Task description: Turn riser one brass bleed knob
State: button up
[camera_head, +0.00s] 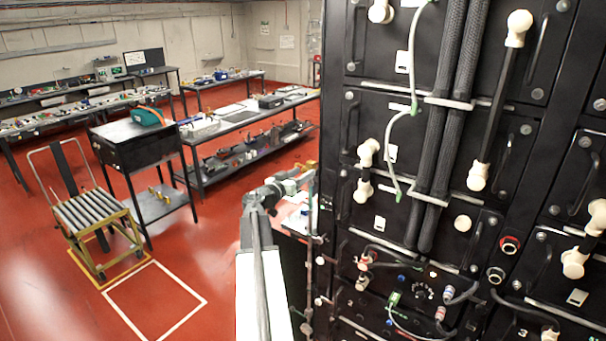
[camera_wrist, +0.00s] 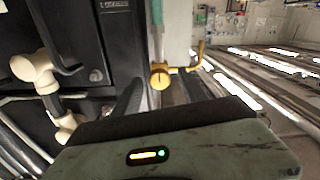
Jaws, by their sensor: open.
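A round brass knob (camera_wrist: 160,77) shows in the wrist view, at the lower end of a pale grey upright riser (camera_wrist: 179,35). I cannot read a label that says which riser it is. A brass bent fitting (camera_wrist: 199,55) sticks out to the right of the riser. My gripper (camera_wrist: 163,94) is open in the wrist view, its dark fingers on either side of the picture's middle. The knob appears just beyond, between them; no contact is visible. In the head view, my gripper (camera_head: 300,182) is at the left edge of the rack, and the knob cannot be made out there.
The black battery rack (camera_head: 430,150) with cream-capped terminals and cables fills the right of the head view. Workbenches (camera_head: 245,115), a black cabinet table (camera_head: 140,145) and a roller cart (camera_head: 90,215) stand to the left. Red floor (camera_head: 195,250) is open between cart and arm.

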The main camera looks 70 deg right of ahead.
jog(key=v, duration=0.7)
jog(key=shift+s, duration=0.1)
